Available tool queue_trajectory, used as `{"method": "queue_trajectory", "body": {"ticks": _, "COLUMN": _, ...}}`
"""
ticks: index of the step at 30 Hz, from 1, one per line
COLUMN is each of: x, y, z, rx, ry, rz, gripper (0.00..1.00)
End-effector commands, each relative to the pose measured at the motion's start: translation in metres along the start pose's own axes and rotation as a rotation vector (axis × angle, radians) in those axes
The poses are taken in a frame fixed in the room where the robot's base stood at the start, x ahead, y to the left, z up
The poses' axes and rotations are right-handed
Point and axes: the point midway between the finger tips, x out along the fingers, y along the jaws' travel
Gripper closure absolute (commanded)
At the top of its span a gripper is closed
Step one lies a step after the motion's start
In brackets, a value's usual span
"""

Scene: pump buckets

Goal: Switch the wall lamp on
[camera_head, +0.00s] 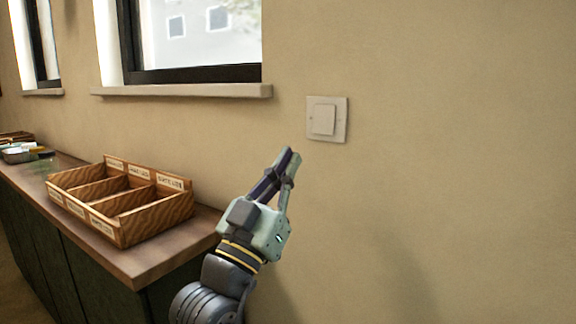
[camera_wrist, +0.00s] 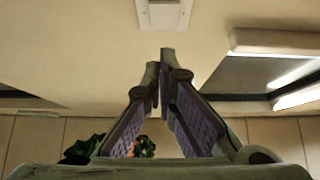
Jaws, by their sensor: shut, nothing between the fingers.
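A pale square wall switch (camera_head: 325,119) with a raised middle plate is on the beige wall, right of the window. In the wrist view the switch (camera_wrist: 164,14) is at the top edge, partly cut off, beyond my fingertips. My gripper (camera_head: 290,154) is shut and empty, its fingers pointing up toward the switch from below and left. In the wrist view my gripper's fingertips (camera_wrist: 160,62) are together, with a visible gap in the picture between them and the switch. No lamp is in view.
A wooden counter (camera_head: 135,262) stands at the left along the wall. A wooden box with compartments (camera_head: 150,222) sits on it near its right end. A window with a protruding sill (camera_head: 185,91) is above. The wall right of the switch is clear.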

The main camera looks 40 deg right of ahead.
Motion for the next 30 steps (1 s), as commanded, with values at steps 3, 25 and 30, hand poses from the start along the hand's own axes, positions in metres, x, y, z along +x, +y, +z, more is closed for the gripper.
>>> {"method": "queue_trajectory", "body": {"ticks": 3, "x": 0.031, "y": 0.002, "z": -0.004, "rx": -0.002, "ry": 0.0, "rz": 0.004, "gripper": 1.0}}
{"method": "queue_trajectory", "body": {"ticks": 25, "x": 0.093, "y": 0.001, "z": 0.028, "rx": 0.001, "ry": 0.0, "rz": 0.0, "gripper": 1.0}}
{"method": "queue_trajectory", "body": {"ticks": 30, "x": 0.093, "y": 0.0, "z": 0.029, "rx": 0.001, "ry": 0.0, "rz": 0.0, "gripper": 1.0}}
